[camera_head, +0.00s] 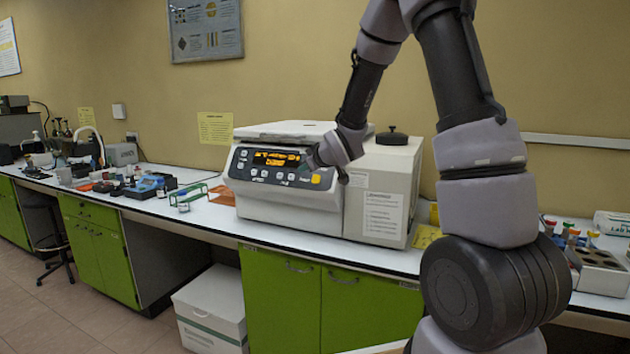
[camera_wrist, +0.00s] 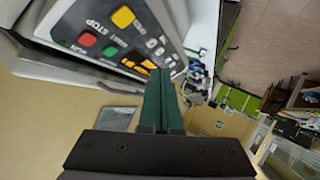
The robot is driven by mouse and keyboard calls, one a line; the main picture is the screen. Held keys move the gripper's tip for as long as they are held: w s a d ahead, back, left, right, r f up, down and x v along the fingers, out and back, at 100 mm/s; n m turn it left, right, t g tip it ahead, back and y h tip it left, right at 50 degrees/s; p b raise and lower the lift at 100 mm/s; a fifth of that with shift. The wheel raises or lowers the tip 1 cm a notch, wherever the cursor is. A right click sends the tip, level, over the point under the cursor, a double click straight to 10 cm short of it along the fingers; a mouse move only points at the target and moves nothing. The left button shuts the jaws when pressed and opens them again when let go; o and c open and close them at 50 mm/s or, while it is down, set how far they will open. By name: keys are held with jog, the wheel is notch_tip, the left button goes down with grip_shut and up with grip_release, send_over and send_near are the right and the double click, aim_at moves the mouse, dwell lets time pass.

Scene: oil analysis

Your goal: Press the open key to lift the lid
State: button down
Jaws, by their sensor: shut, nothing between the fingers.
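The white benchtop machine (camera_head: 285,205) stands on the counter, with its pale lid (camera_head: 280,128) lying flat and closed on top. Its sloped dark panel has a lit orange display (camera_head: 276,158) and several keys. A yellow key (camera_head: 316,179) shows at the panel's right end. In the wrist view I see the yellow key (camera_wrist: 123,17), a red key (camera_wrist: 87,39), a green key (camera_wrist: 110,51) and small white keys.
A beige cabinet (camera_head: 382,200) with a black knob on top adjoins the machine's right side. A small rack with tubes (camera_head: 188,197) and an orange mat (camera_head: 222,194) lie left of it. A box with holes (camera_head: 598,272) stands at the far right. Green cupboards are below.

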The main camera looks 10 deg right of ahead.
aim_at(312, 180)
jog(key=w+d+f, duration=0.4)
jog(key=w, duration=0.1)
jog(key=shift+w+d+f, duration=0.15)
jog(key=shift+w+f, duration=0.15)
jog(key=shift+w, duration=0.05)
dwell(2.0)
jog(key=shift+w+d+f, duration=0.2)
jog(key=shift+w, duration=0.1)
jog(key=shift+w+d+f, duration=0.2)
dwell(0.7)
dwell(0.4)
jog(key=shift+s+a+r, duration=0.4)
jog(key=shift+s, duration=0.1)
jog(key=s+a+r, duration=0.2)
jog(key=s, duration=0.1)
jog(key=shift+s+a+r, duration=0.25)
jog(key=shift+r, duration=0.1)
